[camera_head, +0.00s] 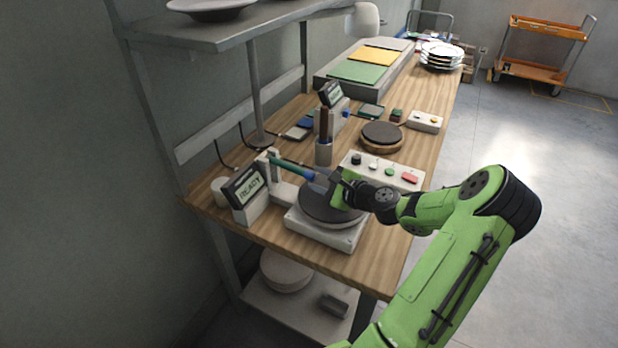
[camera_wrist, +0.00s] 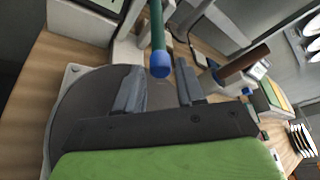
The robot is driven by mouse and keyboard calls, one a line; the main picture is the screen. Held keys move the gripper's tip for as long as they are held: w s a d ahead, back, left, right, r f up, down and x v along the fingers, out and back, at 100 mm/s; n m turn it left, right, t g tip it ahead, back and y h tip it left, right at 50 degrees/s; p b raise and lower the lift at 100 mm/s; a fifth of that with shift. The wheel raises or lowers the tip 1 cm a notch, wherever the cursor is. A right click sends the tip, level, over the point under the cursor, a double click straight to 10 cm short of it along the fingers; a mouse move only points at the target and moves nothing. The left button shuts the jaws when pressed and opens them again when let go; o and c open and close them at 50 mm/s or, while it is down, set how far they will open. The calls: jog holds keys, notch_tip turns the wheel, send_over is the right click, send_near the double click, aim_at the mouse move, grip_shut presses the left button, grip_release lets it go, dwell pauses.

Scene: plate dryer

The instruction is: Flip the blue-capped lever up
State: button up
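The lever is a green rod (camera_head: 284,162) with a blue cap (camera_wrist: 160,70). It reaches out from a pale upright post (camera_head: 272,172) at the back of a white machine base (camera_head: 330,235) with a round dark plate (camera_wrist: 75,118). The rod looks roughly level, with the cap towards me. My gripper (camera_head: 318,182) is over the dark plate at the cap end. In the wrist view its two fingers are apart, and the cap appears between the fingertips (camera_wrist: 160,78) with gaps on both sides. I cannot tell how deep the cap is between them.
A display reading READY (camera_head: 248,188) stands left of the machine. A shelf (camera_head: 215,30) overhangs the left side of the wooden table (camera_head: 440,110).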

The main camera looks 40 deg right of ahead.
aim_at(314, 177)
jog(key=x, duration=0.4)
jog(key=shift+w+f, duration=0.1)
jog(key=shift+w, duration=0.2)
grip_shut()
